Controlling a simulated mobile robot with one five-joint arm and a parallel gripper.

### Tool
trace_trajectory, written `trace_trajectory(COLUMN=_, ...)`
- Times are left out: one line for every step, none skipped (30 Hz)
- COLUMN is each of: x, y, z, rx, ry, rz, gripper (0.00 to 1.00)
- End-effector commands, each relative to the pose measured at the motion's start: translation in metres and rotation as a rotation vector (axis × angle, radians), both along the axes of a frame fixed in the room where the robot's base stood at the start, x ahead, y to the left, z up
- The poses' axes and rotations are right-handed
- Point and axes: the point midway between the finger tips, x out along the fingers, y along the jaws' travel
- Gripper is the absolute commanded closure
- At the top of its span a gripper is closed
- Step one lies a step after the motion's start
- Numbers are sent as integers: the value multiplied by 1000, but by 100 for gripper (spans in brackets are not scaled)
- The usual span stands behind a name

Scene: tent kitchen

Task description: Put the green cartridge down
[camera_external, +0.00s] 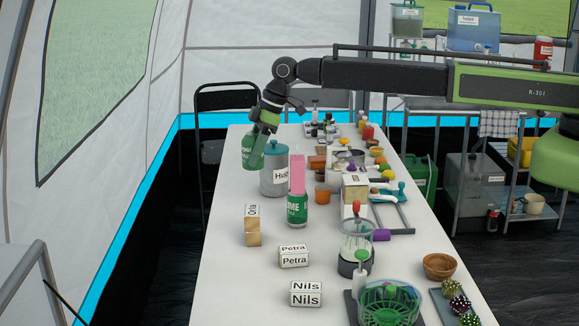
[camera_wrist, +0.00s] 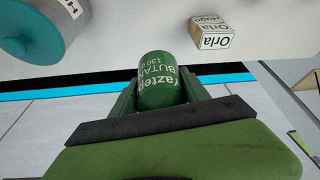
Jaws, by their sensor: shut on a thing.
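The green cartridge (camera_external: 253,152) has white lettering and is held in the air at the table's far left side. It also shows in the wrist view (camera_wrist: 160,80), with "BUTAN" partly readable, between the two dark green fingers. My gripper (camera_external: 262,138) is shut on it. In the wrist view the cartridge overlaps the table's edge, with no contact with the table visible. The white table (camera_external: 225,255) has bare surface along its left side. I cannot tell the exact height of the cartridge above it.
A grey canister with a teal lid (camera_external: 273,180) stands close to the right of the held cartridge. Name blocks "Orla" (camera_external: 252,228), "Petra" (camera_external: 294,257) and "Nils" (camera_external: 306,294) line the left side.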

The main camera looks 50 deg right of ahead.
Motion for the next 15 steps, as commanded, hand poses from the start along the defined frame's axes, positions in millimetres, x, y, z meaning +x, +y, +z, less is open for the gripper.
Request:
trace_trajectory(x=-22, y=25, z=-10, rx=0, ry=0, rz=47, gripper=97)
trace_trajectory(x=-35, y=40, z=-13, rx=0, ry=0, rz=75, gripper=97)
trace_trajectory(x=-52, y=58, z=-16, rx=-1, ry=0, rz=111, gripper=97)
trace_trajectory(x=-65, y=71, z=-19, rx=-1, ry=1, rz=139, gripper=97)
trace_trajectory(x=-78, y=85, z=-22, rx=-1, ry=0, rz=166, gripper=97)
trace_trajectory(x=-96, y=102, z=-25, rx=-1, ry=0, rz=203, gripper=97)
trace_trajectory(x=-110, y=114, z=-28, rx=-1, ry=0, rz=229, gripper=97)
trace_trajectory(x=-123, y=125, z=-30, rx=-1, ry=0, rz=255, gripper=97)
trace_trajectory(x=-140, y=139, z=-33, rx=0, ry=0, rz=289, gripper=97)
trace_trajectory(x=-152, y=148, z=-36, rx=0, ry=0, rz=312, gripper=97)
trace_trajectory(x=-163, y=157, z=-37, rx=0, ry=0, rz=332, gripper=97)
trace_trajectory(x=-177, y=167, z=-39, rx=1, ry=0, rz=357, gripper=97)
trace_trajectory(x=-186, y=174, z=-41, rx=0, ry=0, rz=374, gripper=97)
trace_trajectory(x=-194, y=179, z=-42, rx=1, ry=0, rz=390, gripper=97)
trace_trajectory(x=-203, y=186, z=-43, rx=1, ry=-1, rz=407, gripper=97)
